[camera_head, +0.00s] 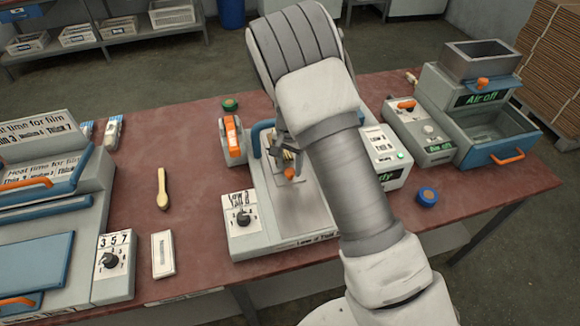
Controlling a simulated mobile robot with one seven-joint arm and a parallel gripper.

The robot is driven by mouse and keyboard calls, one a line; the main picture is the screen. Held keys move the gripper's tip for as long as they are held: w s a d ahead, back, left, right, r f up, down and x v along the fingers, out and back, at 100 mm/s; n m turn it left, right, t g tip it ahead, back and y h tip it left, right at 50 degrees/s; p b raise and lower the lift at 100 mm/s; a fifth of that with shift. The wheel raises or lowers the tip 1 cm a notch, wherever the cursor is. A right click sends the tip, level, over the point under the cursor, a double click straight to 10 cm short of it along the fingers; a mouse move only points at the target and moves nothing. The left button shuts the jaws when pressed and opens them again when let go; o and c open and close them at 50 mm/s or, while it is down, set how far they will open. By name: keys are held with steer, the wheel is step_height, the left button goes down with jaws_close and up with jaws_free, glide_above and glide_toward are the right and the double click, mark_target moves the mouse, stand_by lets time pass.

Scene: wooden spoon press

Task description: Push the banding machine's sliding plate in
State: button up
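The machine at the middle of the table, which I take for the banding machine (245,235), has a light grey body, a dial panel at its front left and a blue arched bar. Its flat light plate (312,212) lies in the middle, with an orange knob (290,174) at its far part. My gripper (287,160) is low over the machine, close to the knob and inside the blue bar. My arm covers much of the machine's right side. I cannot tell whether the fingers touch the knob or how far apart they are.
A wooden spoon (162,190) and a small white block (163,254) lie left of the machine. A film-heating machine (40,220) fills the left end. A blue-capped round item (427,196) and a machine with a metal hopper (480,110) are at right. Red tabletop (185,145) is bare around the spoon.

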steer(key=shift+o, duration=0.4)
steer(key=shift+s, duration=0.15)
step_height(320, 180, up, 17)
steer(key=shift+r, duration=0.2)
stand_by(0.4)
steer(key=s+d+r+n+t+y, duration=0.2)
steer(key=s+d+r, duration=0.7)
steer(key=s+r, duration=0.25)
steer(key=s+d+r+n+t+h, duration=0.1)
steer(key=s+d+n, duration=0.1)
steer(key=s, duration=0.6)
steer(key=s+d+r+n+t+h, duration=0.1)
steer(key=s+d+t, duration=0.1)
steer(key=s, duration=0.6)
steer(key=shift+d+r+n, duration=0.3)
steer(key=shift+d+n, duration=0.1)
steer(key=shift+d, duration=0.5)
